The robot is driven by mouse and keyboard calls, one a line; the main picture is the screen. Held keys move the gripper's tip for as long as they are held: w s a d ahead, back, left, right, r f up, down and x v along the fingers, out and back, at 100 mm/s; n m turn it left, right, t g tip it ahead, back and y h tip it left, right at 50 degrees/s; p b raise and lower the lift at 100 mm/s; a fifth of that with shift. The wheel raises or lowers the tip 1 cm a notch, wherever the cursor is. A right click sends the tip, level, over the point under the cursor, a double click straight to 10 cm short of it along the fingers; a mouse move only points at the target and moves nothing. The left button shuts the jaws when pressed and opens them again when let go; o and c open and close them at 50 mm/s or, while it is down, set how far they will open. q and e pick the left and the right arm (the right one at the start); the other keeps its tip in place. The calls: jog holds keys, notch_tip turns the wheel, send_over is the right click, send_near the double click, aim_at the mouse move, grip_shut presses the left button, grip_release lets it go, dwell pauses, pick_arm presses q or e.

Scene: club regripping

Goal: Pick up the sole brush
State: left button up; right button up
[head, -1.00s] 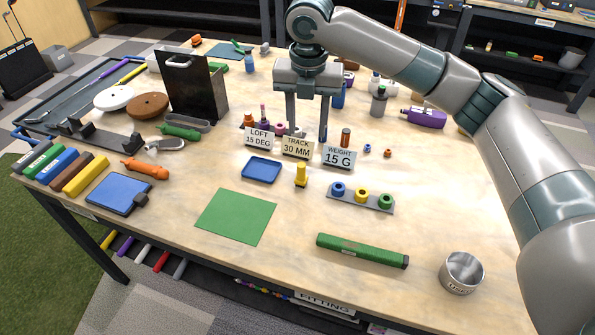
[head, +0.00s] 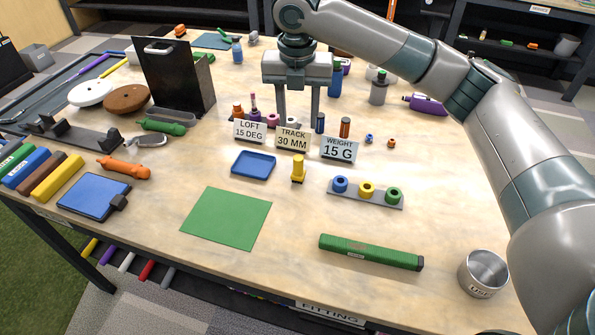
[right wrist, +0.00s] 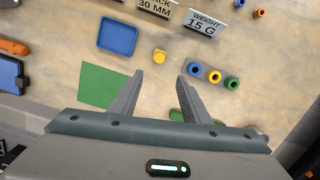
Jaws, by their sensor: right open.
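I cannot make out for certain which thing is the sole brush. A brown shape (head: 339,53) shows partly behind my right gripper at the back of the table, too hidden to name. My right gripper (head: 297,122) points down, open and empty, above the table behind the label cards. In the right wrist view its two fingers (right wrist: 160,76) are apart with only tabletop between them. A small yellow upright piece (head: 298,170) stands in front of the cards; it also shows in the right wrist view (right wrist: 160,56). My left gripper is not in view.
Three label cards (head: 292,139) stand mid-table. A blue tray (head: 254,164), a green mat (head: 228,217), a ring holder (head: 367,193), a green bar (head: 370,252) and a metal cup (head: 484,272) lie nearer. A tall black holder (head: 174,80) stands left.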

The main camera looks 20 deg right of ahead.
jog(key=shift+s, duration=0.1)
jog(key=p, duration=0.2)
send_near(299, 159)
jog(key=f, duration=0.2)
jog(key=f+p, duration=0.1)
jog(key=f, duration=0.3)
jog(key=shift+w+d+f, duration=0.1)
jog(key=shift+w+d, duration=0.05)
jog(key=shift+w, duration=0.15)
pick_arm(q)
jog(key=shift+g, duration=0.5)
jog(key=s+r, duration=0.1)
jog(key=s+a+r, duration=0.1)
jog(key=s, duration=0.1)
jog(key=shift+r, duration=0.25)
pick_arm(e)
jog(key=shift+f, duration=0.35)
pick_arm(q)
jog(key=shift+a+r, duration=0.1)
pick_arm(e)
jog(key=shift+w, duration=0.1)
